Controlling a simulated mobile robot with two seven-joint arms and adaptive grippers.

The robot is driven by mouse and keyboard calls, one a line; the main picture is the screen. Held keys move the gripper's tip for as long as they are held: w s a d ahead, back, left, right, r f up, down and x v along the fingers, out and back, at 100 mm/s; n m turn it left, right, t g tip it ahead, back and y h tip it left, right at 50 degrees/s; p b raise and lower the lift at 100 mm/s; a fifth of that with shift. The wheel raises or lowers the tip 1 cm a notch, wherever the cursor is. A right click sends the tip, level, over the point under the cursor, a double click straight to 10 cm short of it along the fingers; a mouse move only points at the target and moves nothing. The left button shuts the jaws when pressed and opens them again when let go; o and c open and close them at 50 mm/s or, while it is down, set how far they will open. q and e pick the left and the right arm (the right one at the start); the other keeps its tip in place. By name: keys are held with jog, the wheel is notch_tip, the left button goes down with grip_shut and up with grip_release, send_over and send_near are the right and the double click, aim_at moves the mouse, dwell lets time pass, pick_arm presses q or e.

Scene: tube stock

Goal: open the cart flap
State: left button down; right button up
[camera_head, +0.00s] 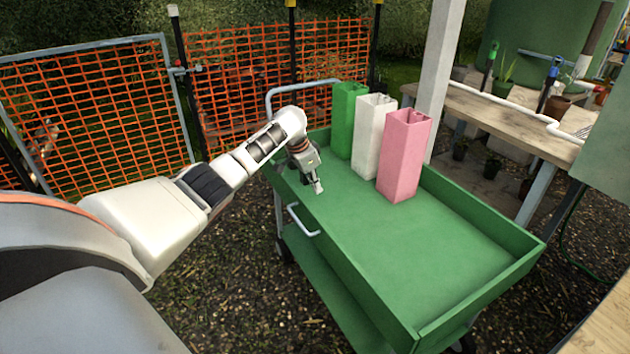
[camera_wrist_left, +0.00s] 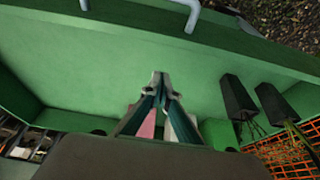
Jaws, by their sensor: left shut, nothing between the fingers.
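The green cart (camera_head: 440,268) stands in front of me. Its flap (camera_head: 345,262) looks upright along the near left side, with a pale bar handle (camera_head: 303,220) on its outer face. The handle (camera_wrist_left: 187,14) also shows at the top of the left wrist view, beyond the flap's edge. My left gripper (camera_head: 317,186) points down over the tray's far left part, inside the flap and apart from the handle. In the left wrist view its fingers (camera_wrist_left: 161,75) are shut and empty. My right gripper is not in view.
A green tube (camera_head: 345,120), a white tube (camera_head: 370,137) and a pink tube (camera_head: 403,155) stand upright at the tray's back. Orange mesh fencing (camera_head: 95,120) is behind left, a wooden bench (camera_head: 500,120) right.

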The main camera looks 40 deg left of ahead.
pick_arm(q)
jog(key=s+f, duration=0.1)
jog(key=s+a+p, duration=0.1)
jog(key=s, duration=0.1)
jog(key=shift+a+f, duration=0.15)
jog(key=shift+f, duration=0.2)
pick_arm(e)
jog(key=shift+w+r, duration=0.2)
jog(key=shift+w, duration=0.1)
